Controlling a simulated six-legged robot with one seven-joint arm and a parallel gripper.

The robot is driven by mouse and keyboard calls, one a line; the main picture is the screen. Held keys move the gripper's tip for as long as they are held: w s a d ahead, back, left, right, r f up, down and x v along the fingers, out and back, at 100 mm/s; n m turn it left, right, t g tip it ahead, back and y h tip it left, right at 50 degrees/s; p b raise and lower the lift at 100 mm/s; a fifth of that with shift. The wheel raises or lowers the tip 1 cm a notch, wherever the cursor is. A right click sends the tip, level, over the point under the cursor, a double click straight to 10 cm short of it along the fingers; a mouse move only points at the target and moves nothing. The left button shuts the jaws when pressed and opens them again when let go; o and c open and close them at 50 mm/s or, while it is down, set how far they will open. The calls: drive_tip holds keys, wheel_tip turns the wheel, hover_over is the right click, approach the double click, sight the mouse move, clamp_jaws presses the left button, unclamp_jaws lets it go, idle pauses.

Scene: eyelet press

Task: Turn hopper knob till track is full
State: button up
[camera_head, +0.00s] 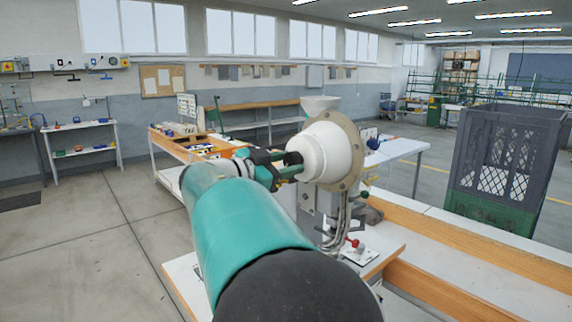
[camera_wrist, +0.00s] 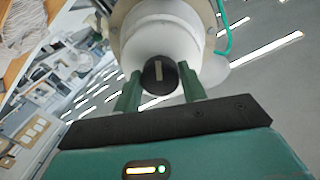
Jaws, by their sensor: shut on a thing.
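The eyelet press (camera_head: 322,205) stands on a white-topped bench. Its white hopper (camera_head: 328,152), with a tan round flange, is at the top of the press. In the wrist view the hopper (camera_wrist: 165,42) fills the upper middle. A black knob (camera_wrist: 160,75) with a pale bar mark sits at the front of the hopper. My gripper (camera_wrist: 160,85) has its green fingers on both sides of the knob and is shut on it. In the head view my gripper (camera_head: 290,165) reaches the hopper from the left, and the knob is hidden. I cannot make out the track.
A dark crate with a green base (camera_head: 500,170) stands at the right. A red-knobbed lever (camera_head: 353,242) is low on the press. A wooden-edged bench (camera_head: 470,255) runs along the right front. Open floor (camera_head: 90,220) lies to the left.

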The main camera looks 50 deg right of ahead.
drive_tip(key=m, duration=0.4)
drive_tip(key=shift+m, duration=0.4)
idle(0.4)
drive_tip(key=o, duration=1)
drive_tip(key=shift+a, duration=0.1)
drive_tip(key=v, duration=1.3)
drive_tip(key=shift+a, duration=0.35)
